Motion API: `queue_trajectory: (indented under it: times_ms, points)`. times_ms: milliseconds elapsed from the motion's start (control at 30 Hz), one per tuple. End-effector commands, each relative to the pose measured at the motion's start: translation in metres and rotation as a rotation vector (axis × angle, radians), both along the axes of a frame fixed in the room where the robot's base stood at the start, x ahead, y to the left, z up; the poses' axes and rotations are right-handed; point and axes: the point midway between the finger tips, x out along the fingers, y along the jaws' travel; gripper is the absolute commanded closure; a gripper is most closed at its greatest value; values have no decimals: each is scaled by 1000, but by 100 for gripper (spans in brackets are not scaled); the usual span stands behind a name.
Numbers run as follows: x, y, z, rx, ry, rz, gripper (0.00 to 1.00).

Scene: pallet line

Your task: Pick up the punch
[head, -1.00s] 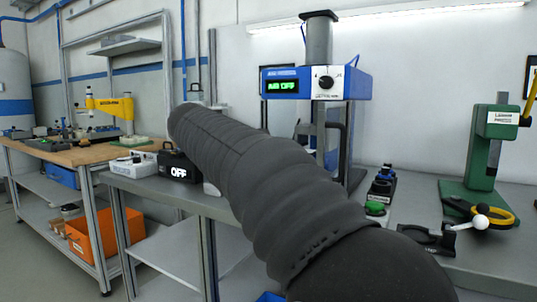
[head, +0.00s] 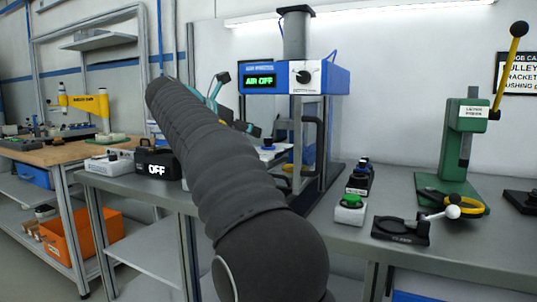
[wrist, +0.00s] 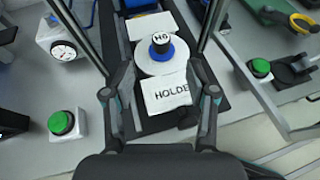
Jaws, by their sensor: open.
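A short upright piece with a blue collar and a round top marked "H8" (wrist: 160,44) stands on a pale disc in the wrist view; it appears to be the punch. The disc sits at the far edge of a white plate marked "HOLDE…" (wrist: 166,93), on a dark base. My gripper (wrist: 160,92) is open and empty, its fingers on either side of the plate, with the piece just beyond the fingertips. Contact cannot be judged. In the head view, my dark arm reaches toward the blue press (head: 320,80), which reads "AIR OFF", and partly hides the gripper and the piece.
Press uprights flank the gripper closely in the wrist view. Green-button boxes stand left (wrist: 61,124) and right (wrist: 259,68). A black clamp with a white ball (head: 402,231) and a green lever press (head: 465,140) stand right. An "OFF" box (head: 157,162) stands left.

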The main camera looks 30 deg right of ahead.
Motion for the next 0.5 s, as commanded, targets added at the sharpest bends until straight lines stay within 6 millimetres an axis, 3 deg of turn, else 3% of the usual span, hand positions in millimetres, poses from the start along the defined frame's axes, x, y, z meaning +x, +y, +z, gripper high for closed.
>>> queue_trajectory:
  times_ms: [200, 500]
  points:
    - [12, -29, -14, 0, -1, -1, 43]
    - [17, -43, -19, 1, 0, 0, 43]
